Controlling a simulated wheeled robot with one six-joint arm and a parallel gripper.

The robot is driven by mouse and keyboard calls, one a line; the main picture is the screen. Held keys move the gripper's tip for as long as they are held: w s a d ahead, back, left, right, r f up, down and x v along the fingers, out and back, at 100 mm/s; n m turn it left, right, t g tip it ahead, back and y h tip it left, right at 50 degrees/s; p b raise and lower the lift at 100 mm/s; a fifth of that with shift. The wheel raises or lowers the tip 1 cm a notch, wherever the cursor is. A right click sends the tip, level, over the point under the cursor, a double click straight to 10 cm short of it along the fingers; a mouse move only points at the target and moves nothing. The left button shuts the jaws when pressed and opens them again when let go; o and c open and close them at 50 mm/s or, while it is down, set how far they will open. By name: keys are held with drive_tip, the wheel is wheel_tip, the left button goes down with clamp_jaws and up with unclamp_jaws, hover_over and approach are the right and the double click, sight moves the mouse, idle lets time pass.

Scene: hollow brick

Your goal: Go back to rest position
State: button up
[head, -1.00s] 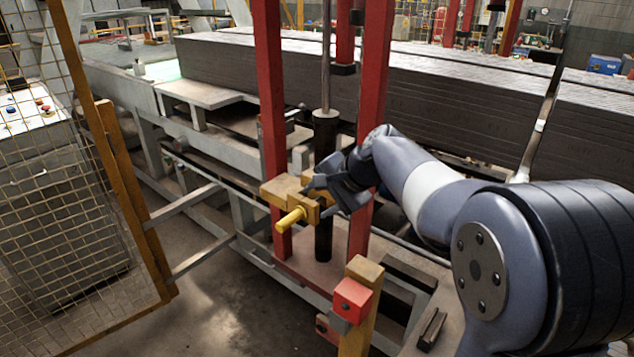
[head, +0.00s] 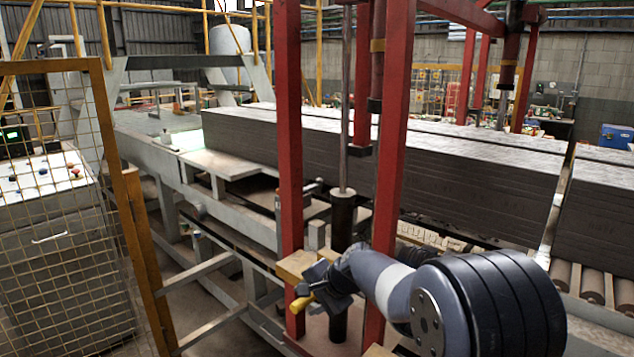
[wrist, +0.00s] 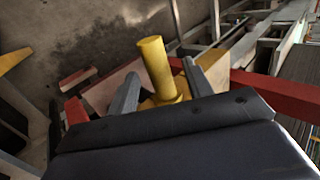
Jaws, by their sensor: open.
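My gripper (head: 322,283) is at the yellow handle (head: 302,303), in front of the red press frame (head: 290,140). In the wrist view, the two fingers of my gripper (wrist: 160,72) stand apart, one on each side of the yellow handle (wrist: 154,62). Gaps show between the handle and both fingers. The handle sticks out from a yellow block (head: 294,264) on the frame. The block is partly hidden behind my gripper in the head view.
A yellow mesh fence (head: 128,200) and a control cabinet (head: 50,250) stand at the left. A long stack of dark slabs (head: 380,170) lies behind the frame. A dark vertical cylinder (head: 342,218) stands between the red posts, close to my gripper.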

drive_tip(key=shift+d, duration=0.1)
drive_tip(key=b, duration=0.2)
approach(297, 307)
drive_tip(key=w+d+r, duration=0.1)
drive_tip(key=w+d, duration=0.1)
drive_tip(key=d, duration=0.2)
drive_tip(key=p+x, duration=0.1)
drive_tip(key=x, duration=0.4)
drive_tip(key=p+x, duration=0.1)
drive_tip(key=x, duration=0.5)
drive_tip(key=shift+w+a+r, duration=0.15)
drive_tip(key=shift+w+a, duration=0.1)
drive_tip(key=shift+a, duration=0.05)
drive_tip(key=s+a, duration=0.1)
drive_tip(key=s, duration=0.1)
drive_tip(key=s+a, duration=0.1)
drive_tip(key=a, duration=0.1)
drive_tip(key=shift+s+r, duration=0.15)
drive_tip(key=shift+s, duration=0.25)
drive_tip(key=shift+d, duration=0.1)
